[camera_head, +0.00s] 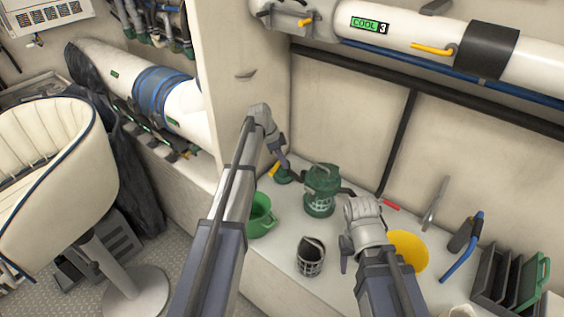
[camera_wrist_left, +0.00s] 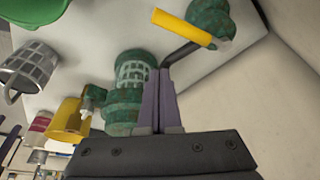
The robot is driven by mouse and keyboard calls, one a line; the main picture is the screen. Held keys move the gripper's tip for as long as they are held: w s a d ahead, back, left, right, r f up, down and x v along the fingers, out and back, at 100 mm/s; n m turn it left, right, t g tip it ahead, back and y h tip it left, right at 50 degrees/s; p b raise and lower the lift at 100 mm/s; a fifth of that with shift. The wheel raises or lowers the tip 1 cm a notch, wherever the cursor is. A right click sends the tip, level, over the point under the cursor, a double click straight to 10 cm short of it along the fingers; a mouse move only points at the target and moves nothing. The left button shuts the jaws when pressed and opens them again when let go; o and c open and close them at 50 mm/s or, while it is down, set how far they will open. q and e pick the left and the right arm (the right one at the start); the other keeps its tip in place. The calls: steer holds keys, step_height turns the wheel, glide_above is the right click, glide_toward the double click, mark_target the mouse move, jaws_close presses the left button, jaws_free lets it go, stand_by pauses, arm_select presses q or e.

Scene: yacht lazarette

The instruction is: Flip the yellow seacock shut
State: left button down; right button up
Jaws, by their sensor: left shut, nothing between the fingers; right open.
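The yellow seacock handle (camera_head: 274,168) sits on a green valve body (camera_head: 284,177) at the back left of the white shelf. In the left wrist view the handle (camera_wrist_left: 184,28) lies at an angle to the dark pipe leaving the green valve (camera_wrist_left: 208,18). My left gripper (camera_head: 283,160) is beside the handle; in its wrist view the purple fingers (camera_wrist_left: 160,72) are shut together, empty, with a visible gap to the handle. My right gripper (camera_head: 346,256) is over the front of the shelf, away from the seacock, open; its fingertips are hard to make out.
A green strainer (camera_head: 321,192) stands right of the seacock. A green mug (camera_head: 260,216), a mesh cup (camera_head: 310,258) and a yellow bowl (camera_head: 409,252) are nearer the front. A wall panel (camera_head: 240,75) rises left of the seacock. Black trays (camera_head: 497,279) stand at the right.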

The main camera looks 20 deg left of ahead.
arm_select(q)
steer(key=p+v, duration=0.5)
steer(key=v, duration=0.2)
steer(key=shift+w, duration=0.6)
steer(key=s+d+n+y, duration=0.1)
steer(key=s+d+n, duration=0.2)
steer(key=s+d, duration=0.3)
steer(key=s+d+n+g+y, duration=0.1)
steer(key=s+d, duration=0.5)
steer(key=s, duration=1)
steer(key=s+d+f+n+y, duration=0.1)
steer(key=s+d+n+y, duration=0.2)
steer(key=s+d+n, duration=0.3)
steer(key=s+d, duration=0.1)
steer(key=s, duration=0.4)
steer(key=shift+s+g, duration=0.3)
steer(key=shift+d+f, duration=0.1)
steer(key=shift+f, duration=0.05)
